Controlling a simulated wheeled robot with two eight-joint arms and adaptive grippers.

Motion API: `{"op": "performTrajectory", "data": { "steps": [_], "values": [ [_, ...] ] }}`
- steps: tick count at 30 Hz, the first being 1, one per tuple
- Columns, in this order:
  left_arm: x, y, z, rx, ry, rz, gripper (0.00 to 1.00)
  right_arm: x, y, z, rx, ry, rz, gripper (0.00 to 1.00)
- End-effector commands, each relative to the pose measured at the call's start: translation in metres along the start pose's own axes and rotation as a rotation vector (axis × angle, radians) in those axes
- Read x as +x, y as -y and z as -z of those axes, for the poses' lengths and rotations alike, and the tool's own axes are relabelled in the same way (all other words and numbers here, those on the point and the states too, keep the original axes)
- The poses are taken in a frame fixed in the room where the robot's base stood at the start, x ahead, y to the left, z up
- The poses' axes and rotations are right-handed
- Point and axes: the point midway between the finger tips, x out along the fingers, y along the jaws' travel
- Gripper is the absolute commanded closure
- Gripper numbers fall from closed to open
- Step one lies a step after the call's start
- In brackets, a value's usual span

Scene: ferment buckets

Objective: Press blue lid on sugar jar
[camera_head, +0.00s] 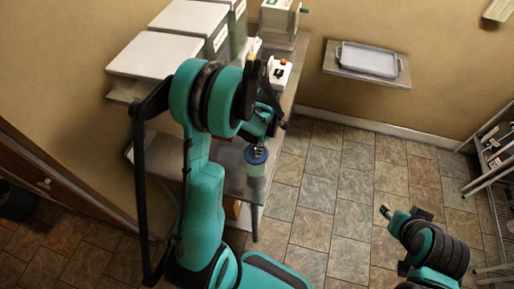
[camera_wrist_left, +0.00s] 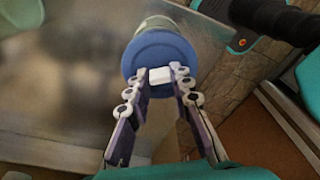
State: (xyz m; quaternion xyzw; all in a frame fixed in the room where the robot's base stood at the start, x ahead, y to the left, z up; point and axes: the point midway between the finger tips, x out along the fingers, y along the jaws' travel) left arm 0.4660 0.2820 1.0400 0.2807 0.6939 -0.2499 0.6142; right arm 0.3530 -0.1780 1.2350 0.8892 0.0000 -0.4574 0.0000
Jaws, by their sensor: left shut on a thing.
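The blue lid (camera_head: 256,155) is at the top of the pale sugar jar (camera_head: 257,172) near the front corner of the bench. In the left wrist view the lid (camera_wrist_left: 160,50) is a round disc with a white knob (camera_wrist_left: 160,76), and a bit of the jar (camera_wrist_left: 158,23) shows beyond it. My left gripper (camera_head: 258,149) is shut on the lid's knob, its fingers (camera_wrist_left: 160,82) on either side. The lid looks in line with the jar, but I cannot tell whether it is fully seated. My right gripper (camera_head: 387,212) is at lower right, away from the jar; its jaws are unclear.
The grey bench (camera_head: 275,122) carries large white-lidded buckets (camera_head: 157,55), a small white device with a red button (camera_head: 280,73) and a grey box machine (camera_head: 279,22). A tray (camera_head: 368,60) sits on a wall shelf. A metal rack (camera_head: 492,150) stands at right. The tiled floor between is clear.

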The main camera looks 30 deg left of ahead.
Motion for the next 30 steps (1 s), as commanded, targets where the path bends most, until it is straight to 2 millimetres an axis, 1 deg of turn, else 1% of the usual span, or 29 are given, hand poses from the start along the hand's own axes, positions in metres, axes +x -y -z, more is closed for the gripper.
{"op": "performTrajectory", "data": {
  "steps": [13, 14, 15, 16, 17, 23, 25, 26, 30],
  "values": [
    [0.0001, -0.0001, -0.0001, 0.000, 0.000, 0.000, 1.00, 0.0013, 0.0000, -0.0009, 0.000, 0.000, 0.000, 0.60],
    [0.0001, -0.0001, -0.0001, 0.000, 0.000, 0.000, 0.76, 0.0013, 0.0000, -0.0009, 0.000, 0.000, 0.000, 0.60],
    [0.0001, -0.0001, -0.0001, 0.000, 0.000, 0.000, 0.66, 0.0013, 0.0000, -0.0009, 0.000, 0.000, 0.000, 0.60],
    [0.0001, -0.0001, -0.0001, 0.000, 0.000, 0.000, 0.58, 0.0013, 0.0000, -0.0009, 0.000, 0.000, 0.000, 0.60],
    [0.0001, -0.0001, -0.0001, 0.000, 0.000, 0.000, 0.55, 0.0013, 0.0000, -0.0009, 0.000, 0.000, 0.000, 0.60],
    [0.0001, -0.0001, -0.0001, 0.000, 0.000, 0.000, 0.55, 0.0013, 0.0000, -0.0009, 0.000, 0.000, 0.000, 0.60],
    [0.0001, -0.0001, -0.0001, 0.000, 0.000, 0.000, 0.39, 0.0013, 0.0000, -0.0009, 0.000, 0.000, 0.000, 0.60],
    [0.0001, -0.0001, -0.0001, 0.000, 0.000, 0.000, 0.34, 0.0013, 0.0000, -0.0009, 0.000, 0.000, 0.000, 0.60],
    [0.0001, -0.0001, -0.0001, 0.000, 0.000, 0.000, 0.34, 0.0013, 0.0000, -0.0010, 0.000, 0.000, 0.000, 0.60]
  ]
}}
